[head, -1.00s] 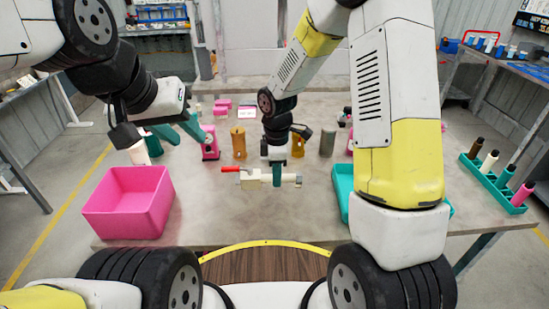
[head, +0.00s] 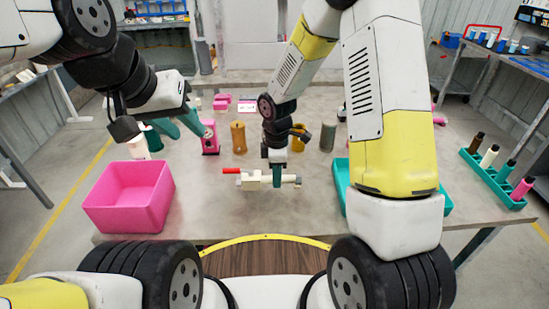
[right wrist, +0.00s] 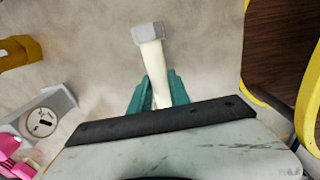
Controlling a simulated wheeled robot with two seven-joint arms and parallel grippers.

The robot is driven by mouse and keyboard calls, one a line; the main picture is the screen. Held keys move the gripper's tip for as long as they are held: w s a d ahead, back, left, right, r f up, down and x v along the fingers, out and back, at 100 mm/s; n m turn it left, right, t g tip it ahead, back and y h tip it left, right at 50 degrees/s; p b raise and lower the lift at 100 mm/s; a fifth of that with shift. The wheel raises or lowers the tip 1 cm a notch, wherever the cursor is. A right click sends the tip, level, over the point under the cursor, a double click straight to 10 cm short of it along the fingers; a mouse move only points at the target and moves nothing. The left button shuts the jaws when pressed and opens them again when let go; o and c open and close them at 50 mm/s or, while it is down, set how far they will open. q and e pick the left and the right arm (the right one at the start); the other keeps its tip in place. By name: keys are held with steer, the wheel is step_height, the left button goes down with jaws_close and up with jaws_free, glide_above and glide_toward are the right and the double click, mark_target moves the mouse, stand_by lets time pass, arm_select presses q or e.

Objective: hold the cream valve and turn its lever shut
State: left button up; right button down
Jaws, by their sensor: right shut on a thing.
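The cream valve (head: 254,181) is held level above the front middle of the table. Its red lever (head: 231,170) points left along the valve's axis. My right gripper (head: 277,177) comes down from above and is shut on the valve's body. In the right wrist view the cream valve (right wrist: 152,62) sticks out from between the teal fingers, with a grey end; the lever does not show there. My left gripper (head: 182,127) is empty, its teal fingers apart, up and to the left of the valve, near a pink pump part (head: 210,138).
A pink bin (head: 130,205) stands at the table's front left. A teal tray (head: 341,185) is partly hidden behind my right arm. Orange (head: 239,138) and grey (head: 328,138) cylinders stand behind the valve. A teal rack (head: 490,180) holds several bottles at right. Bare table lies around the valve.

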mark_target(276, 194)
steer(key=shift+f, duration=1)
steer(key=shift+f, duration=0.35)
steer(key=shift+f, duration=0.35)
steer(key=shift+f, duration=0.45)
arm_select(q)
steer(key=shift+o, duration=0.2)
steer(key=shift+w, duration=0.1)
stand_by(0.4)
